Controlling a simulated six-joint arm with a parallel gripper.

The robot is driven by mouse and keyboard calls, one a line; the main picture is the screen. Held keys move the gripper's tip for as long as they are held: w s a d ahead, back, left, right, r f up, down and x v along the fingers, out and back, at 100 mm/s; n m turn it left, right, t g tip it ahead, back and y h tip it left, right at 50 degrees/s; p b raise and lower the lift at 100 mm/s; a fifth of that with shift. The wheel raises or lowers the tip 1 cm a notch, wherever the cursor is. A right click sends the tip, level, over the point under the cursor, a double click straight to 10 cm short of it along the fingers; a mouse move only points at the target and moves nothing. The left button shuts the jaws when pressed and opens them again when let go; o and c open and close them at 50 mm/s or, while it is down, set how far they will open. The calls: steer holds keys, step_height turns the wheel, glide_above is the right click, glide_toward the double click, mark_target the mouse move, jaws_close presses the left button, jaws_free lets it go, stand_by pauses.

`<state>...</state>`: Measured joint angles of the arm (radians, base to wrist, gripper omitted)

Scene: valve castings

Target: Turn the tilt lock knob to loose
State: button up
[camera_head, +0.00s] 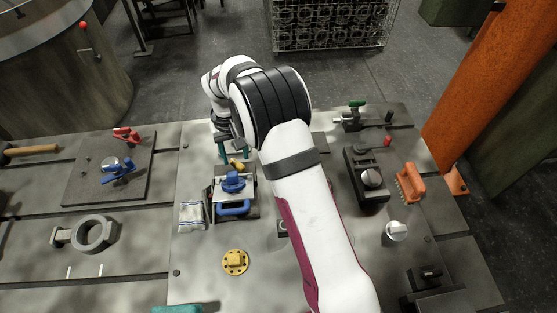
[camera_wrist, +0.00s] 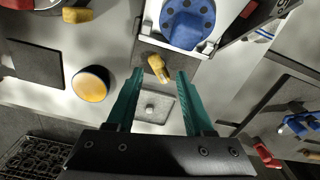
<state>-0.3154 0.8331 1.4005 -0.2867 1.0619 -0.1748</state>
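A small yellow knob with an elongated grip (camera_wrist: 158,68) sits on the near side of a tilting fixture. I take it for the tilt lock knob; no label for it is readable. It also shows in the head view (camera_head: 237,163), behind the fixture's blue round part (camera_head: 233,182). That blue part with dark holes shows in the wrist view too (camera_wrist: 188,20). My gripper (camera_wrist: 160,75) is open, its teal fingertips apart on either side of the knob, with visible gaps. I cannot tell whether the tips reach its depth. In the head view my arm partly hides the gripper.
A blue handle (camera_head: 233,208) is at the fixture's front. A round orange-topped part (camera_wrist: 91,85) stands left of my fingers. An orange brush (camera_head: 410,183) lies right.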

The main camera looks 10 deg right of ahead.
step_height(320, 180, up, 12)
steer(key=s+d+r+m, duration=0.3)
steer(key=s+d, duration=0.1)
steer(key=s, duration=0.5)
steer(key=s+d+r+m+y, duration=0.1)
steer(key=s+d+r+m, duration=0.3)
steer(key=s, duration=0.4)
steer(key=shift+s+d+r, duration=0.15)
steer(key=shift+s+d, duration=0.2)
steer(key=shift+d, duration=0.2)
steer(key=shift+o, duration=0.8)
steer(key=shift+w, duration=0.1)
steer(key=shift+o, duration=1)
steer(key=w+a+f+m, duration=0.1)
steer(key=w+a, duration=0.2)
steer(key=w, duration=0.5)
steer(key=shift+f+m, duration=0.2)
steer(key=shift+m, duration=0.1)
steer(key=m+h, duration=0.1)
steer(key=m, duration=0.2)
glide_above(238, 162)
step_height(238, 162, down, 5)
step_height(238, 162, down, 15)
steer(key=shift+f, duration=0.75)
